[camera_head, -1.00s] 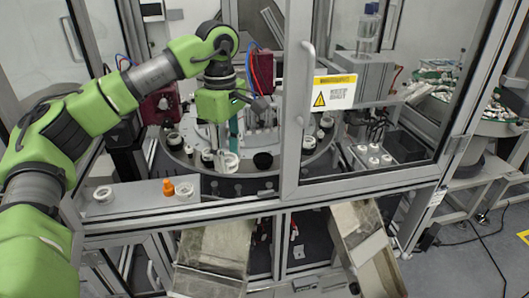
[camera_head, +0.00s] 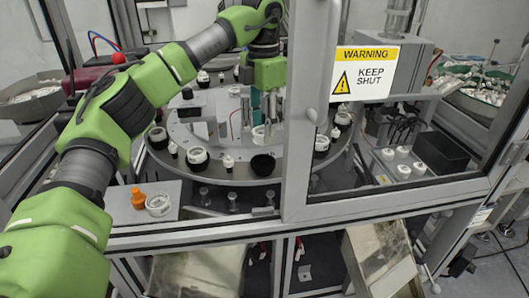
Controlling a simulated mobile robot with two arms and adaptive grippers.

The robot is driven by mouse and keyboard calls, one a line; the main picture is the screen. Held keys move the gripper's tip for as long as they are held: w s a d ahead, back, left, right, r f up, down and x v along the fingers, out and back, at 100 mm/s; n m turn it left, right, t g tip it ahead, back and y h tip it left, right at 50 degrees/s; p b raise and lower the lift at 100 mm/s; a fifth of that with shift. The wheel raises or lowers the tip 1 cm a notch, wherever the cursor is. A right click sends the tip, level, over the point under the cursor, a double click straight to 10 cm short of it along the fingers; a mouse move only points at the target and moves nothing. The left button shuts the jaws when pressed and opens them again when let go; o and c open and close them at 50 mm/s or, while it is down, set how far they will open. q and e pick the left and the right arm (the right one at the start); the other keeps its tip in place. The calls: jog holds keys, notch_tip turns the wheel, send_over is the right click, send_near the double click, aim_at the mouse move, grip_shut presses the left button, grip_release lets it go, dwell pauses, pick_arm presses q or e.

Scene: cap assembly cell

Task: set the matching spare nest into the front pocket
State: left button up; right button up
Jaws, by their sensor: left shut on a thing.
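My left gripper (camera_head: 262,108) hangs fingers down over the round table (camera_head: 225,177) inside the cell. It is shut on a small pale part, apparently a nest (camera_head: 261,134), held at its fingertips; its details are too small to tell. A black round piece (camera_head: 262,164) sits at the front of the round table, just below the held part in the picture. I cannot tell whether the held part touches anything. A white-and-black nest (camera_head: 197,158) stands to the left of the black piece. My right gripper is not in view.
A framed door (camera_head: 313,110) with a warning sign (camera_head: 365,72) stands close to the right of the gripper. Several white pieces (camera_head: 404,171) and a black bin (camera_head: 440,153) are farther right.

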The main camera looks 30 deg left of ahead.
aim_at(263, 134)
pick_arm(q)
jog(key=shift+s+f+p, duration=0.15)
jog(key=shift+s+f, duration=0.05)
jog(key=shift+f, duration=0.35)
jog(key=shift+s+f+p, duration=0.15)
jog(key=shift+f, duration=0.35)
jog(key=shift+w+f, duration=0.1)
jog(key=shift+f, duration=0.3)
jog(key=f+p, duration=0.1)
jog(key=f, duration=0.2)
jog(key=shift+w+f, duration=0.1)
jog(key=shift+w, duration=0.1)
jog(key=shift+f, duration=0.3)
jog(key=o, duration=1.2)
jog(key=shift+r, duration=0.4)
notch_tip(263, 134, up, 11)
jog(key=shift+d+f+b, duration=0.1)
jog(key=shift+f+b, duration=0.1)
jog(key=shift+b, duration=0.75)
jog(key=shift+r, duration=0.35)
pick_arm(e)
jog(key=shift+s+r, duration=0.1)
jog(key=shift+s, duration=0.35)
